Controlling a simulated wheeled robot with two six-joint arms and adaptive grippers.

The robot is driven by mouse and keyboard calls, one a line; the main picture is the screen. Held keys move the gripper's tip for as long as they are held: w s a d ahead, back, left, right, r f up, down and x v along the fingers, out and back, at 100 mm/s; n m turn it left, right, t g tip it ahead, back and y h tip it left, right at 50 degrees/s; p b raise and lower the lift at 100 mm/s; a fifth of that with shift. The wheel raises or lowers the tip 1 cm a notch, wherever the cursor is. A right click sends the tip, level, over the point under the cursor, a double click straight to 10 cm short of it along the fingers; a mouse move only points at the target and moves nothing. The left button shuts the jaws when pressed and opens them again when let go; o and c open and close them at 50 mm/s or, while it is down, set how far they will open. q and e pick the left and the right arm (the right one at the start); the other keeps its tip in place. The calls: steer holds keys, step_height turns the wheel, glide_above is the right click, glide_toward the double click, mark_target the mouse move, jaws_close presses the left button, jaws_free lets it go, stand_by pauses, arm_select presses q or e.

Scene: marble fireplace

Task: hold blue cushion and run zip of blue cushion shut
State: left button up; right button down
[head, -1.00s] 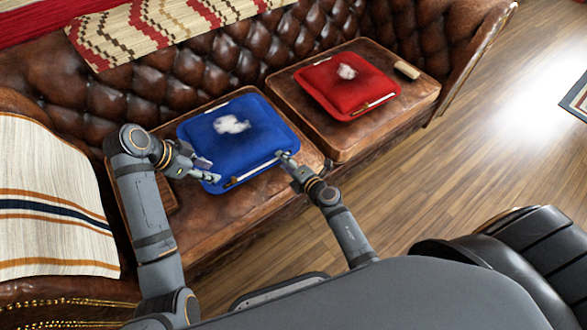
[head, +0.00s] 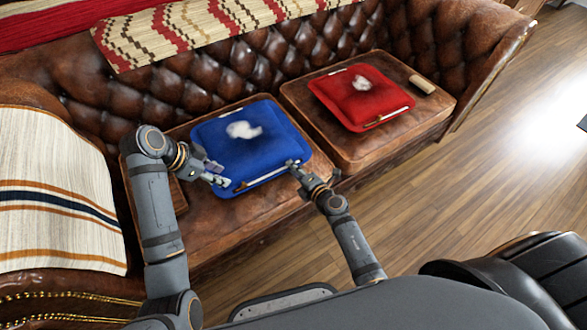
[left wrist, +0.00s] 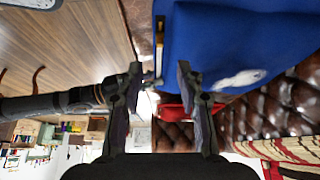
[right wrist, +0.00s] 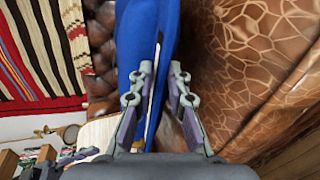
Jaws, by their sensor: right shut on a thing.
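The blue cushion (head: 250,150) lies on the left seat of the brown leather sofa, with white stuffing (head: 242,130) on its top. Its zip (head: 270,175) runs along the front edge and shows as a thin light and brownish line; it also shows in the left wrist view (left wrist: 159,35). My right gripper (head: 293,165) is at the right end of that edge, shut on the cushion edge, which passes between its fingers in the right wrist view (right wrist: 157,90). My left gripper (head: 222,175) is open and empty by the front-left corner. The zip pull is too small to make out.
A red cushion (head: 361,97) with white stuffing lies on the right seat, next to a small tan block (head: 422,84). A striped throw (head: 55,190) covers the left armrest. The tufted backrest (head: 190,75) stands behind. Wooden floor (head: 440,160) is open at the right.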

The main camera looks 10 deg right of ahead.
mark_target(242, 186)
arm_select(q)
jaws_close()
steer(key=s+a+f+n+h, duration=0.15)
steer(key=a+n, duration=0.25)
steer(key=n, duration=1.4)
steer(key=s+a+n+h, duration=0.15)
steer(key=a+n, duration=0.35)
steer(key=n, duration=1.3)
steer(key=shift+t, duration=0.3)
steer(key=x, duration=1)
steer(key=shift+w+d+r, duration=0.1)
steer(key=shift+w+d, duration=0.05)
steer(key=shift+w, duration=0.25)
steer(key=shift+w+d, duration=0.3)
steer(key=shift+d, duration=0.7)
steer(key=shift+w+d, duration=0.3)
steer(key=shift+d, duration=0.65)
